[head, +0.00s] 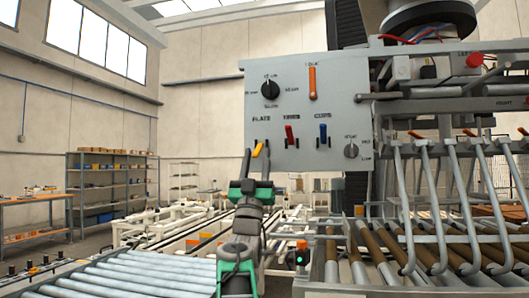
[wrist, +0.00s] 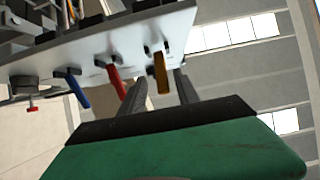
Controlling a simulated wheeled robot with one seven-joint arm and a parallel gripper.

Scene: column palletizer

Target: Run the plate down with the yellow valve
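The yellow valve (head: 259,150) is a small lever under the PLATE label on the grey control panel (head: 340,85). It tilts in the head view, its upper end to the right. My gripper (head: 256,156) is raised to the panel from below, one dark finger on each side of the lever. In the wrist view the yellow valve (wrist: 162,73) shows between the two fingertips (wrist: 160,88), with gaps beside it. The gripper is open; I cannot tell whether a finger touches the lever. I cannot tell for sure which part of the machine is the plate.
A red lever (head: 291,134) and a blue lever (head: 323,133) sit just right of the yellow one. Above are a black knob (head: 270,89) and an orange lever (head: 312,82). Grey hooked bars (head: 440,215) hang at right over rollers. A roller conveyor (head: 150,278) lies lower left.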

